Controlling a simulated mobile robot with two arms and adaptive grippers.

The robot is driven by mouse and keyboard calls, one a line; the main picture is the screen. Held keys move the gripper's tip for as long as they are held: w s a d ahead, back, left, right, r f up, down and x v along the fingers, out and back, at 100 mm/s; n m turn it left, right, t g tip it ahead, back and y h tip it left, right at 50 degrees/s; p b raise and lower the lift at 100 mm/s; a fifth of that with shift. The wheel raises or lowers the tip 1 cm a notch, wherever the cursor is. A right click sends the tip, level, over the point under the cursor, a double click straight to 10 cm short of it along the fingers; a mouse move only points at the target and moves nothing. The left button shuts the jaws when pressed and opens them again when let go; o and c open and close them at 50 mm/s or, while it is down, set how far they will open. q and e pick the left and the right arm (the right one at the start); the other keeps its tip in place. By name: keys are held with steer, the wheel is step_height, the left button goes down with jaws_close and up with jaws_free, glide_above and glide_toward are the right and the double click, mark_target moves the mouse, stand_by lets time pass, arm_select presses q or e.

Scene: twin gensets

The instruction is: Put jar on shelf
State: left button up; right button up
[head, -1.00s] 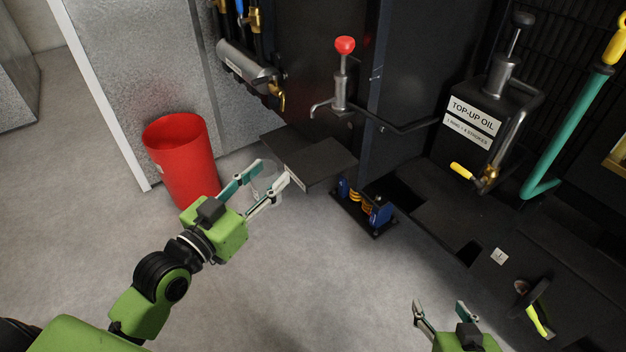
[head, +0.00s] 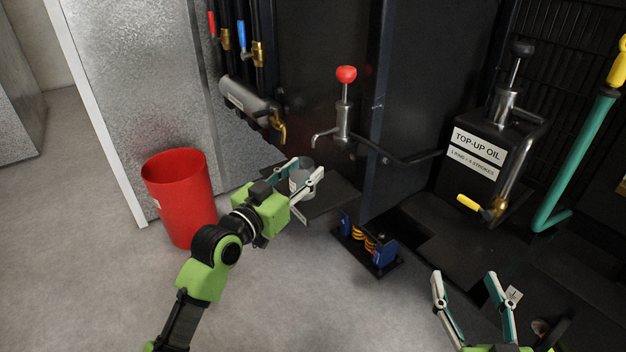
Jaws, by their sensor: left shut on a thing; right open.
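The jar (head: 301,180) is a clear, greyish cup-like vessel, upright between the fingers of my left gripper (head: 305,179). That gripper is shut on it. The jar is over or at the left part of the dark shelf (head: 328,198), a flat plate jutting out below the red-knobbed pump; I cannot tell whether it touches the plate. Part of the jar is hidden by the fingers. My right gripper (head: 466,293) is open and empty at the lower right.
A red bin (head: 181,197) stands at the left by the metal panel. The pump with a red knob (head: 345,100) rises behind the shelf, its spout near the jar. A brass tap (head: 278,128) hangs to the left. A blue and yellow spring mount (head: 367,245) sits on the floor.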

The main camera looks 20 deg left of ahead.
arm_select(q)
steer(key=x, duration=0.4)
steer(key=shift+b, duration=0.4)
steer(key=shift+w+d+f, duration=0.1)
steer(key=shift+w, duration=0.15)
step_height(320, 180, down, 3)
steer(key=shift+f+b, duration=0.15)
steer(key=shift+b, duration=0.8)
arm_select(e)
steer(key=s+r+t+y, duration=0.1)
steer(key=s+r+t, duration=0.1)
steer(key=r+t, duration=0.2)
steer(key=s+r+t+y, duration=0.1)
steer(key=s+r+t, duration=0.2)
steer(key=r, duration=0.7)
steer(key=shift+a+t+y, duration=0.25)
steer(key=shift+t+y, duration=0.15)
arm_select(q)
steer(key=shift+f, duration=0.2)
arm_select(e)
steer(key=shift+r, duration=0.1)
arm_select(q)
steer(key=o, duration=1)
steer(key=shift+r, duration=0.2)
